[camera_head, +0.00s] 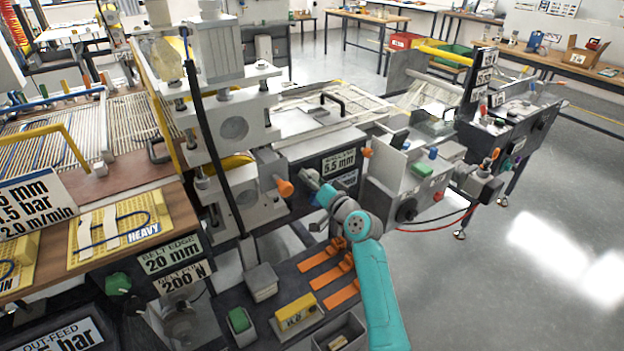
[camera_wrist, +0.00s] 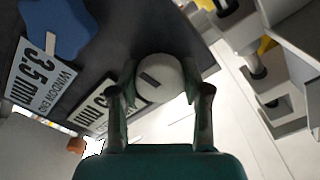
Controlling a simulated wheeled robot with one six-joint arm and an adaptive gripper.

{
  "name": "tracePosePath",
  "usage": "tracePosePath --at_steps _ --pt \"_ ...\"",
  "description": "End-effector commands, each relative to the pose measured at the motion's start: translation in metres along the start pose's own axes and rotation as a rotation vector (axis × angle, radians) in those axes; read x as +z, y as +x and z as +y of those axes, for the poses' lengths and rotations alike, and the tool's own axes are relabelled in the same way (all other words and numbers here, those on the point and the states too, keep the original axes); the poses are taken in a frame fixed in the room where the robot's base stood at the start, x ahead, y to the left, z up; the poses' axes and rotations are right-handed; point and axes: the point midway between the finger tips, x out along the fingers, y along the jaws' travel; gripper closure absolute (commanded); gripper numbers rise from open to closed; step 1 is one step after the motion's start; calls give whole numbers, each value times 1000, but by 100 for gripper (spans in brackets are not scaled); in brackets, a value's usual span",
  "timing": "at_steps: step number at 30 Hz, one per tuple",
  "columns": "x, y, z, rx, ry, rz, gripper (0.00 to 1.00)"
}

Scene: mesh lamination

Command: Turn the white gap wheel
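The white gap wheel (camera_wrist: 160,82) shows in the wrist view as a round white face with a short dark slot in it. It sits between the two fingers of my gripper (camera_wrist: 160,90). A green pad lies against each side of the wheel, with no clear gap showing. My gripper seems shut on it. In the head view my gripper (camera_head: 311,180) is at the front of the machine, just below the "5.5 mm" sign (camera_head: 339,162). I cannot pick out the wheel there.
An orange knob (camera_head: 285,188) is just left of my gripper in the head view. A grey control box (camera_head: 405,180) stands close to the right. Below are orange strips (camera_head: 335,273), a yellow box (camera_head: 296,312) and a grey bin (camera_head: 340,335).

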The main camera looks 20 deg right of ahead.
Motion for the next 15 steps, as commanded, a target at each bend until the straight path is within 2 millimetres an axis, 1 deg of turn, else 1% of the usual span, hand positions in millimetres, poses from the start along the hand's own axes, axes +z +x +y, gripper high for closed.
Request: tracePosePath --at_steps 1,3,11,15 --pt "0 0 0 1 0 0 40" --pt "0 0 0 0 0 0 27" --pt "0 0 0 0 -1 0 27" --pt "0 -6 1 1 -1 1 27"
